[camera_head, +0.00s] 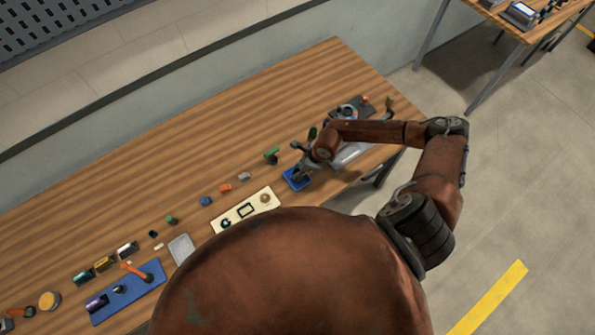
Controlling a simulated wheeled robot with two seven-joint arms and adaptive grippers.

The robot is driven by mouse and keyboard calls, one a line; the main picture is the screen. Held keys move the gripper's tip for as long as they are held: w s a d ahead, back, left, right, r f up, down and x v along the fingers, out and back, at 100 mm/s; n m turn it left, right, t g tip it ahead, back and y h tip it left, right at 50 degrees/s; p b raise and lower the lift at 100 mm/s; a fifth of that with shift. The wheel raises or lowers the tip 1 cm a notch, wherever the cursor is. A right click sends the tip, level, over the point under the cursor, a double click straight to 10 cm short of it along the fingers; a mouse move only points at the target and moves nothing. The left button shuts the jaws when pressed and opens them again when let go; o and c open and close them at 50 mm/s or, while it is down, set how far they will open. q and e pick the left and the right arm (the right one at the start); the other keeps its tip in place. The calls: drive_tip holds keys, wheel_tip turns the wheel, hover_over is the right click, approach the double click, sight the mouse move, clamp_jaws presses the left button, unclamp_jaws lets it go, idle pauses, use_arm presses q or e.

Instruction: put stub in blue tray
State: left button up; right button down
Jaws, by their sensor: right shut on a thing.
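The small blue tray (288,184) lies on the wooden table, right of the cream board. My right gripper (299,174) reaches in from the right and points down at the tray, with its fingertips over it. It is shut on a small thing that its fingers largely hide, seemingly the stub. I cannot tell whether that thing touches the tray's floor. My left gripper is out of view.
The cream board (229,219) with dark parts stands left of the tray. Green, grey, orange and blue small parts lie along the table (185,145). A larger blue board (145,300) lies at lower left. The table's back half is clear.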

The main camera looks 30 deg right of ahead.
drive_tip(key=c, duration=1.6)
unclamp_jaws()
drive_tip(key=b+v, duration=0.1)
drive_tip(key=v, duration=1.1)
